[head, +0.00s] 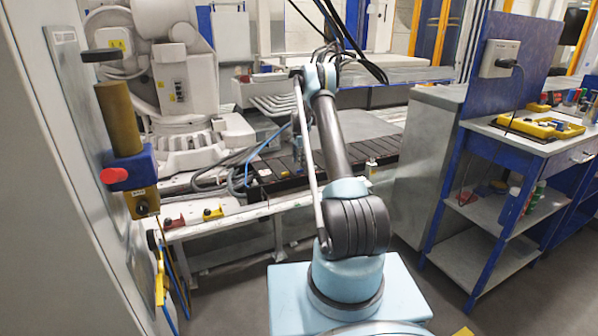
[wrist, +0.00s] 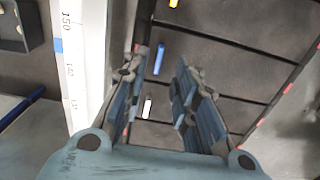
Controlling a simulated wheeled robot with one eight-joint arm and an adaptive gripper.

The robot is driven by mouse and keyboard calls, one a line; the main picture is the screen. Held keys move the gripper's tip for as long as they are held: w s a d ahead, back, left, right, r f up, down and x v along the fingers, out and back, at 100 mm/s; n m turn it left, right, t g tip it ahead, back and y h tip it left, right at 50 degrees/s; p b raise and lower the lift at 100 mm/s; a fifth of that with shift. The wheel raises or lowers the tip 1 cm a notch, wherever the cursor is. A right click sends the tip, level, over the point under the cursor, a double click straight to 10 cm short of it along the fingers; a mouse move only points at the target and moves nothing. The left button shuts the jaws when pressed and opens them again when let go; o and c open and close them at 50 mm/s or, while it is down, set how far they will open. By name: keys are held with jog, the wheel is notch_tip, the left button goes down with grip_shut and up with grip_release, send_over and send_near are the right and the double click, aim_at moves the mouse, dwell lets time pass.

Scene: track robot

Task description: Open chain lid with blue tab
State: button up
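The blue tab (wrist: 158,58) is a short upright strip on a dark chain lid (wrist: 240,70) in the wrist view. The lid looks flat in its row, between two dark seams. My gripper (wrist: 160,64) is open, with one finger on each side of the blue tab in the picture. Nothing is seen between the fingers except the lids beyond; whether they touch the lid I cannot tell. In the head view the dark chain track (head: 375,151) runs along the bench behind my arm. My gripper is mostly hidden there, and the blue tab cannot be made out.
A white scale strip (wrist: 85,60) runs along the left. Loose cables (head: 240,170) lie left of the track. A grey cabinet (head: 425,150) and a blue-framed workbench (head: 540,140) stand right.

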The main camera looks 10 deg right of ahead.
aim_at(299, 168)
jog(key=shift+f, duration=2.8)
grip_shut()
